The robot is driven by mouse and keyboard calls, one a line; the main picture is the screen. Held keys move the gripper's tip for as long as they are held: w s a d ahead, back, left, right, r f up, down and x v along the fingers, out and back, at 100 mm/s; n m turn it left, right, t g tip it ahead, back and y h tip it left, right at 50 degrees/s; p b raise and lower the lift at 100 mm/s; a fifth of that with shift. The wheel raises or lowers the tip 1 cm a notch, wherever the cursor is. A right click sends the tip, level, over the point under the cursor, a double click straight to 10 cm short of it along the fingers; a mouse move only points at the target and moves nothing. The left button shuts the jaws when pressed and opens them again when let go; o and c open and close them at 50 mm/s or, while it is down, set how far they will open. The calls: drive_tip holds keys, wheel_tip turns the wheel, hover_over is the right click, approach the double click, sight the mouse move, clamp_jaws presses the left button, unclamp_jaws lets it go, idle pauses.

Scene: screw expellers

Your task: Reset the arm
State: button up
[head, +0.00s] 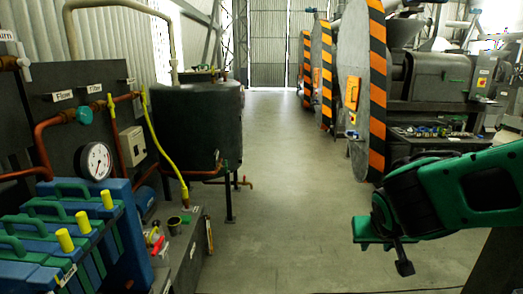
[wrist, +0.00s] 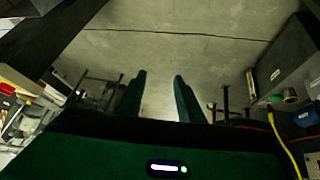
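My green and black arm reaches in from the right edge of the head view, bent, with its end over the open floor. My gripper (wrist: 158,88) shows in the wrist view as two green fingers standing apart with a clear gap and nothing between them. In the head view, the fingers themselves are hard to make out at the arm's end. The gripper touches nothing that I can see.
A blue filter press (head: 70,235) with green handles and a pressure gauge (head: 95,161) stand at left. Behind them is a dark tank (head: 198,125) on legs. Striped round guards (head: 353,85) and machines line the right. The concrete aisle (head: 275,190) between is clear.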

drive_tip(key=s+d+m+g, duration=0.3)
drive_tip(key=s+d+g, duration=0.1)
drive_tip(key=s+d, duration=0.6)
drive_tip(key=s+d+r+m+g+y, duration=0.1)
drive_tip(key=s+d+g+y, duration=0.1)
drive_tip(key=s, duration=1.1)
drive_tip(key=shift+d+y, duration=0.15)
drive_tip(key=shift+y, duration=0.45)
drive_tip(key=shift+c, duration=0.5)
